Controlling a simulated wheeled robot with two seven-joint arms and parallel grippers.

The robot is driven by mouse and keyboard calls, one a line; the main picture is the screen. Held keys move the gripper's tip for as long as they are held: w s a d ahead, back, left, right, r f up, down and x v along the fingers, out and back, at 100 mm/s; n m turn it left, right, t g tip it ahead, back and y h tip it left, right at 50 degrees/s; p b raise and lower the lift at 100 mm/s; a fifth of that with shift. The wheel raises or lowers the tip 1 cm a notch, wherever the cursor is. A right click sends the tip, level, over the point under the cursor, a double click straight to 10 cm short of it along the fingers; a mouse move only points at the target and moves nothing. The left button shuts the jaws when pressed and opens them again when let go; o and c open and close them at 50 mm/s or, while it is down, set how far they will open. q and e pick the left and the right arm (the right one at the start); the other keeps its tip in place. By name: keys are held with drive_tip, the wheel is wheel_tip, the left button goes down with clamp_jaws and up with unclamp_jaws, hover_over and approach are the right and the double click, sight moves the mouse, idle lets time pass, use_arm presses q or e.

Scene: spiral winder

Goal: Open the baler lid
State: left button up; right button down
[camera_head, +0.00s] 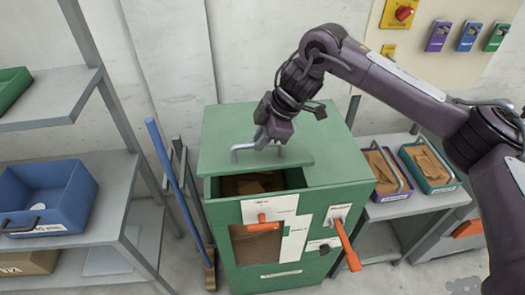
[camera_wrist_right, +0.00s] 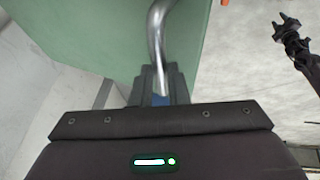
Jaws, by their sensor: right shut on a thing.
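The green baler (camera_head: 345,165) stands in the middle of the head view. Its green lid (camera_head: 225,162) has a bent metal bar handle (camera_head: 238,150) on top. A dark gap with brown cardboard (camera_head: 250,184) inside shows between the lid's front edge and the baler's front, so the lid is partly open. My right gripper (camera_head: 264,138) is shut on the handle. In the right wrist view, the handle (camera_wrist_right: 156,40) runs down between the jaws (camera_wrist_right: 160,92), beside the green lid (camera_wrist_right: 95,35). A dark gripper (camera_wrist_right: 290,35), apparently my left, shows small at the upper right there.
Orange levers (camera_head: 345,243) stick out at the baler's front. A blue pole (camera_head: 165,165) leans left of it. Grey shelves with a blue bin (camera_head: 75,190) stand at left. A low bench with cardboard-filled bins (camera_head: 428,168) is at right.

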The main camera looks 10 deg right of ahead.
drive_tip(key=w+r+p, duration=0.7)
drive_tip(key=w+r, duration=0.1)
drive_tip(key=r, duration=0.5)
drive_tip(key=shift+w, duration=0.4)
drive_tip(key=shift+d+f, duration=0.1)
drive_tip(key=shift+d, duration=0.05)
